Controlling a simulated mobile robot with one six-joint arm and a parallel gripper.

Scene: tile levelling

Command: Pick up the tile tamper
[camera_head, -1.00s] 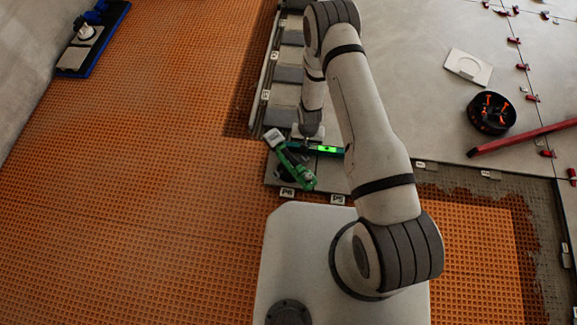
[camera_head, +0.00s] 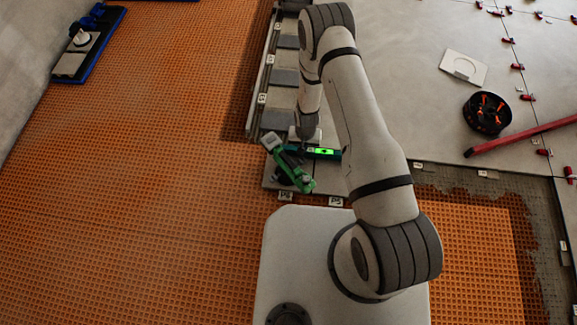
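A green hand tool with a pale block at one end (camera_head: 293,172), which may be the tile tamper, lies at a slant on the grey tiles in the middle of the view. A dark round part shows under its lower end. A teal level with a lit green display (camera_head: 324,152) lies right beside it. My gripper (camera_head: 304,137) points down just above the tool and level, at the end of my pale arm. Its fingers are too small and hidden to read, and I cannot tell whether it touches anything.
A blue-edged tray (camera_head: 68,79) with a white round item lies at the upper left. A black bucket (camera_head: 487,113), a square white plate (camera_head: 464,67) and a red bar (camera_head: 520,137) lie on the tiles at right. Orange matting (camera_head: 120,190) at left is largely clear.

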